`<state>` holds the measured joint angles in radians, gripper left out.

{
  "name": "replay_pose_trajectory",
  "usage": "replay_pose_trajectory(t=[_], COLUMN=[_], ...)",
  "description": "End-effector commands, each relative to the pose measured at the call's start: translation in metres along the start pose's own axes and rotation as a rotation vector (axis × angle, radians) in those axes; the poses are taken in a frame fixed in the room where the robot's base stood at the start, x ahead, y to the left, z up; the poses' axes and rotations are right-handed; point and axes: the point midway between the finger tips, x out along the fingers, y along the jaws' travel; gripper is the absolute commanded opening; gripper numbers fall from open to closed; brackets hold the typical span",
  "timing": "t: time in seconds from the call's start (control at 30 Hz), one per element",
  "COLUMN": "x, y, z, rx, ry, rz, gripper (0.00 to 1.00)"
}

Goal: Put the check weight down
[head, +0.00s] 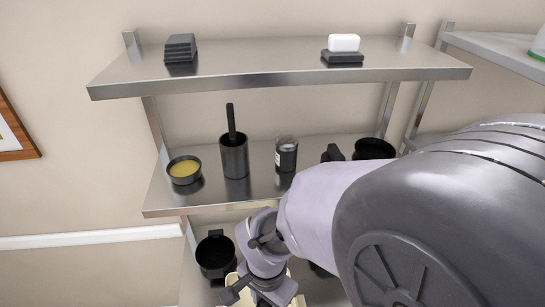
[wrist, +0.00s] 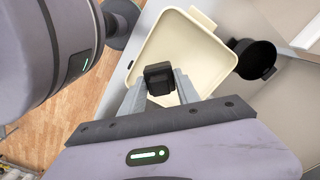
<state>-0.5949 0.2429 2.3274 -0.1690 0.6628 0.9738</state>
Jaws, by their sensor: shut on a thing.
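My gripper (wrist: 160,90) is shut on the check weight (wrist: 158,73), a small black block, in the wrist view. A cream tray (wrist: 217,57) with a raised rim and a handle tab shows beneath and beyond the weight. I cannot tell whether the weight touches the tray floor. In the head view my gripper (head: 262,297) is at the bottom edge over the cream tray (head: 231,281), which is mostly hidden by my arm. The weight cannot be made out there.
A black pot (head: 216,256) stands left of the tray; a black pot (wrist: 255,58) also shows in the wrist view. The middle shelf (head: 210,204) above holds a yellow-filled bowl (head: 184,170), a dark cylinder (head: 234,156) and a jar (head: 286,155). My arm hides the lower right.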

Motion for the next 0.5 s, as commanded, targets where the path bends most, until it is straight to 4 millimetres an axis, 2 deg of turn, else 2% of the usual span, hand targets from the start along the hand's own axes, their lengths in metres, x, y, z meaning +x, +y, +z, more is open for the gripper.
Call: replay_pose_trajectory(t=[0.1, 0.23, 0.3, 0.37, 0.5], x=[0.002, 0.006, 0.024, 0.033, 0.04], y=[-0.021, -0.038, -0.036, -0.036, -0.036], z=[-0.01, -0.018, -0.017, -0.017, -0.018], rx=[0.0, 0.0, 0.0, 0.0, 0.0], ry=[0.0, 0.0, -0.001, -0.001, 0.0], rz=[0.0, 0.001, 0.004, 0.003, 0.0], gripper=[0.0, 0.0, 0.0, 0.0, 0.0])
